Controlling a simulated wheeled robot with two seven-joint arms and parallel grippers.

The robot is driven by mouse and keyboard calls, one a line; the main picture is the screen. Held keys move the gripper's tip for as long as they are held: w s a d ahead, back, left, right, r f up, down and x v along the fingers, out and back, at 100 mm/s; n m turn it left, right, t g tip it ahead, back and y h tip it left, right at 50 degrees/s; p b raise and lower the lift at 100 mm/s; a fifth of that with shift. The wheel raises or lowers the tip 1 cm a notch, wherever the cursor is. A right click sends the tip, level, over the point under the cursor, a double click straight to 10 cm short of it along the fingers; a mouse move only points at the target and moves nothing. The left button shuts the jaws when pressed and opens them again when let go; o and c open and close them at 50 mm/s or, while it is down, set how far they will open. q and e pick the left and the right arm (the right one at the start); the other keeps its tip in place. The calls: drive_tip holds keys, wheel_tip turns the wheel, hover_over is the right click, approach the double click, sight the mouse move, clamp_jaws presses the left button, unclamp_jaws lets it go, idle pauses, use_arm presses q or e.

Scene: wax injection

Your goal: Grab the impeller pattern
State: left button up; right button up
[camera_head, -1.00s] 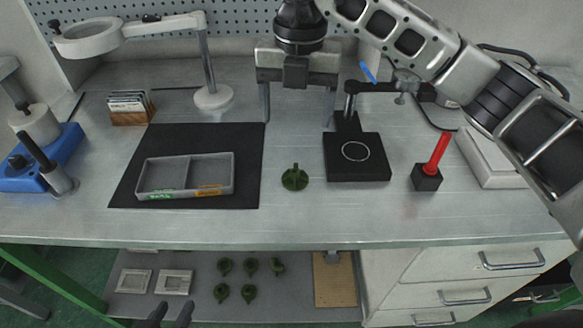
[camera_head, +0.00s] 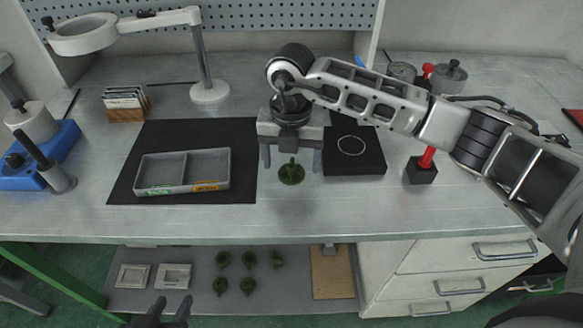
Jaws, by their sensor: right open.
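A dark green impeller pattern (camera_head: 291,174) stands on the workbench (camera_head: 300,215) with its thin stem pointing up, between the black mat and the black block. My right gripper (camera_head: 290,168) is open and empty of anything I can make out, pointing down over the impeller. Its two fingers appear on either side of the stem, with the stem's top near the gripper body. I cannot tell whether they touch it. My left gripper (camera_head: 172,310) shows only as dark fingertips at the bottom edge, spread apart, well below the bench top.
A grey two-compartment tray (camera_head: 183,189) lies on the black mat (camera_head: 240,150). A black block (camera_head: 362,165) with a ring mark stands right of the impeller. A red-handled tool stands in a black base (camera_head: 421,171). More green patterns (camera_head: 247,257) lie on the lower shelf.

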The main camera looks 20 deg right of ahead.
drive_tip(key=shift+f, duration=0.9)
drive_tip(key=c, duration=1.1)
drive_tip(key=shift+o, duration=0.2)
drive_tip(key=shift+r, duration=0.15)
